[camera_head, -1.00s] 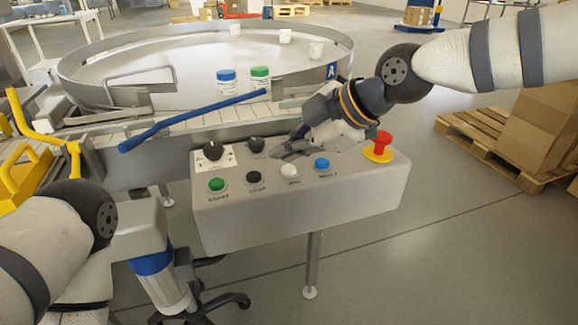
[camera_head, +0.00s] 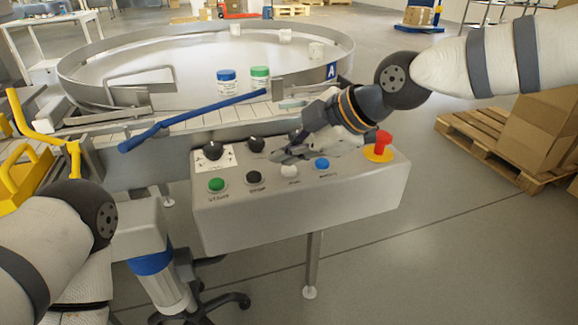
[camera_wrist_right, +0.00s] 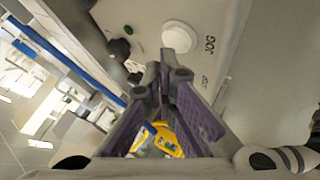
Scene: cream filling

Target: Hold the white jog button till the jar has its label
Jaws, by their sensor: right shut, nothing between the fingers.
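The white jog button (camera_head: 289,172) is on the sloped top of the grey control box (camera_head: 300,213), between a black and a blue button. It also shows in the right wrist view (camera_wrist_right: 179,37), beside the word JOG. My right gripper (camera_head: 276,157) is shut and empty, its fingertips close above and behind the button in the head view. In the right wrist view the fingertips (camera_wrist_right: 163,76) are just below the button; I cannot tell whether they touch it. A blue-lidded jar (camera_head: 227,83) and a green-lidded jar (camera_head: 260,79) stand by the conveyor. My left gripper is out of view.
Green (camera_head: 216,185), black (camera_head: 254,178) and blue (camera_head: 322,164) buttons, two black knobs and a red emergency stop (camera_head: 379,147) share the box. A blue rail (camera_head: 190,118) runs along the conveyor behind it. A round turntable (camera_head: 180,62) lies beyond.

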